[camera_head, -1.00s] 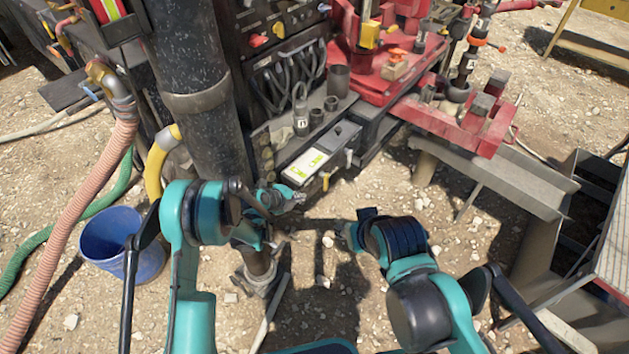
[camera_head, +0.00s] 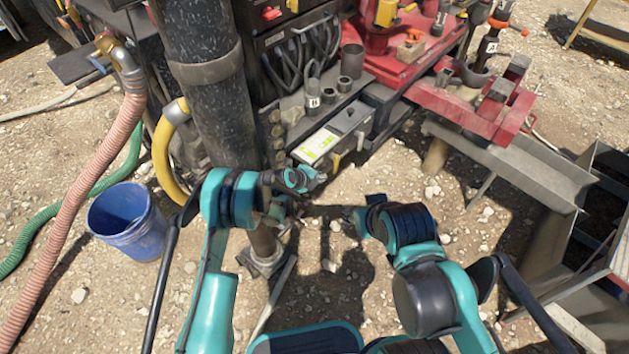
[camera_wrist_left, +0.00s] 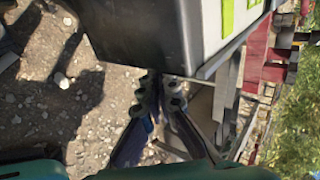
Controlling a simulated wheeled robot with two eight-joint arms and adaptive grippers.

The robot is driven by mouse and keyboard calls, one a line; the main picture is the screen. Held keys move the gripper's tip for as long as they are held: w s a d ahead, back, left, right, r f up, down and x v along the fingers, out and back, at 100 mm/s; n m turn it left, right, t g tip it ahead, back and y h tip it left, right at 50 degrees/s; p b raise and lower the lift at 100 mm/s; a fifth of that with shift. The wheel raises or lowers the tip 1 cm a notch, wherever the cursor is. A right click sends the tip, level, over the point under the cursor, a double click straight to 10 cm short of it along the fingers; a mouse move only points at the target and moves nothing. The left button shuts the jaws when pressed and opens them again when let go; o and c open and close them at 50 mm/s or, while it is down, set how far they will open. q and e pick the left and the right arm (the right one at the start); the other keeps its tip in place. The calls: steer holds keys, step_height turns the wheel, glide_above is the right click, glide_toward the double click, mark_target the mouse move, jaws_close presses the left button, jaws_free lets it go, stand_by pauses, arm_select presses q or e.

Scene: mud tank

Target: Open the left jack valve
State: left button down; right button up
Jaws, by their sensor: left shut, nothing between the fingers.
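The grey control box (camera_head: 345,125) with white and green labels stands at the rig's edge. I cannot tell for sure which is the left jack valve. My left gripper (camera_head: 322,177) is shut and empty, just below and in front of the left lever; contact cannot be told. In the left wrist view its fingertips (camera_wrist_left: 160,88) are close under the box (camera_wrist_left: 180,35), and no lever shows. My right gripper (camera_head: 347,214) is small and dark, low over the gravel.
A thick black post (camera_head: 215,95) stands left of the box. A blue bucket (camera_head: 128,222), a pink hose (camera_head: 85,190) and a green hose (camera_head: 75,208) are at left. A red clamp frame (camera_head: 480,112) and grey metal trough (camera_head: 520,170) are at right.

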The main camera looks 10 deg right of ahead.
mark_target(334, 171)
arm_select(q)
steer(key=w+d, duration=0.1)
steer(key=w+d+f+b, duration=0.1)
steer(key=d, duration=0.1)
steer(key=shift+w+d+f, duration=0.1)
steer(key=shift+w+f, duration=0.05)
steer(key=shift+w, duration=0.05)
steer(key=shift+w+d+b, duration=0.35)
steer(key=shift+w+d, duration=0.05)
steer(key=shift+d, duration=0.1)
arm_select(e)
steer(key=shift+f, duration=1.15)
arm_select(q)
steer(key=shift+w+d+f, duration=0.1)
steer(key=shift+d, duration=0.05)
steer(key=shift+w+d+f, duration=0.4)
steer(key=shift+d, duration=0.05)
arm_select(e)
steer(key=shift+w+d, duration=0.5)
steer(key=shift+d, duration=0.15)
arm_select(q)
steer(key=shift+s, duration=0.1)
